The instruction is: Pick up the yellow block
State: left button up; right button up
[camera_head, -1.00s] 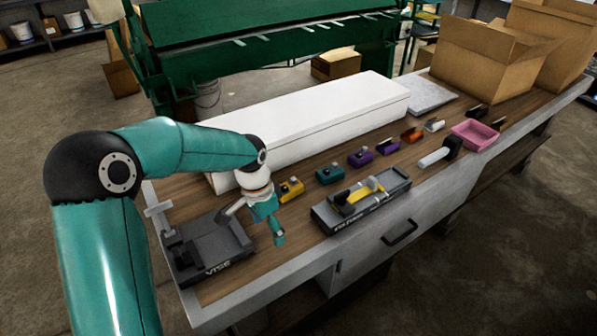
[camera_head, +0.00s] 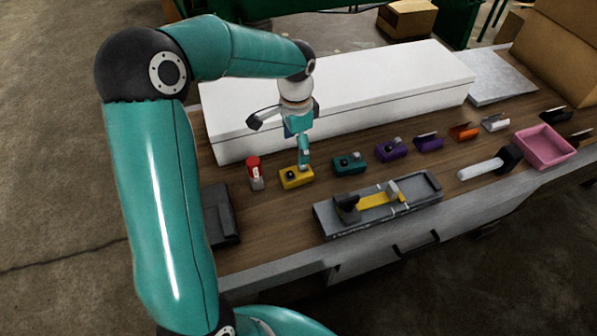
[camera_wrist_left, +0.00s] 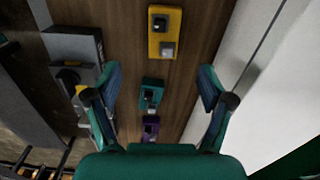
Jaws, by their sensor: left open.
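The yellow block (camera_head: 294,183) sits on the wooden bench top, in front of the long white box. It has a dark round part and a grey part on top. My left gripper (camera_head: 303,163) points down just above and behind it, apart or touching I cannot tell in the head view. In the left wrist view the yellow block (camera_wrist_left: 164,37) lies beyond the fingertips, near the top edge. The left gripper (camera_wrist_left: 158,82) is open there, with nothing held. A teal block (camera_wrist_left: 147,104) shows lower down between its fingers. My right gripper is not in view.
A red-topped piece (camera_head: 253,168) stands left of the yellow block; a teal block (camera_head: 345,168) and purple blocks are to its right. A grey fixture (camera_head: 330,221) with a yellow bar lies in front. The long white box (camera_head: 350,95) is behind. A pink tray (camera_head: 546,160) is right.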

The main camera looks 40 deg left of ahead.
pick_arm(q)
send_over(297, 172)
jog(key=f, duration=0.6)
jog(key=shift+s+d+f, duration=0.25)
jog(key=shift+d+f, duration=0.05)
jog(key=f, duration=0.1)
jog(key=f+p, duration=0.1)
jog(key=f, duration=0.1)
jog(key=f+p, duration=0.1)
jog(key=shift+w+a+f, duration=0.2)
jog(key=shift+a+f, duration=0.05)
jog(key=shift+a, duration=0.05)
jog(key=shift+f, duration=0.4)
jog(key=shift+w, duration=0.1)
grip_shut()
